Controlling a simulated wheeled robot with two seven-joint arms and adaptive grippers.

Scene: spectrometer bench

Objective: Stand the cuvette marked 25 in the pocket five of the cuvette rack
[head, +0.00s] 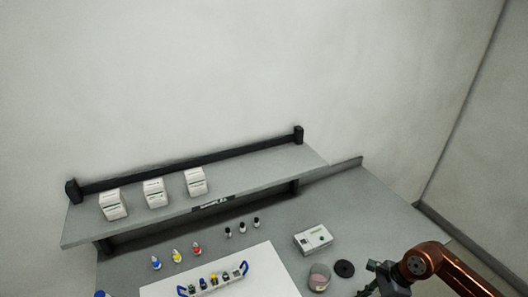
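A white rack with blue end handles, which looks like the cuvette rack (236,277), stands on a white mat at the bottom of the head view. Several small items with dark, yellow and blue tops stand in it. They are too small for any marking to be read, so I cannot tell which cuvette is marked 25 or which pocket is five. My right gripper (377,280) is at the lower right, right of the rack and apart from it. It is partly cut off by the frame edge, and its fingers are unclear. My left gripper is out of view.
A white mat (263,262) lies on the grey bench. Blue, yellow and red-capped bottles (175,256) and several black-capped vials (242,229) stand behind it. A white instrument (313,240), a round jar (319,278) and a black disc (344,268) are right. A shelf (255,176) holds white boxes (154,193).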

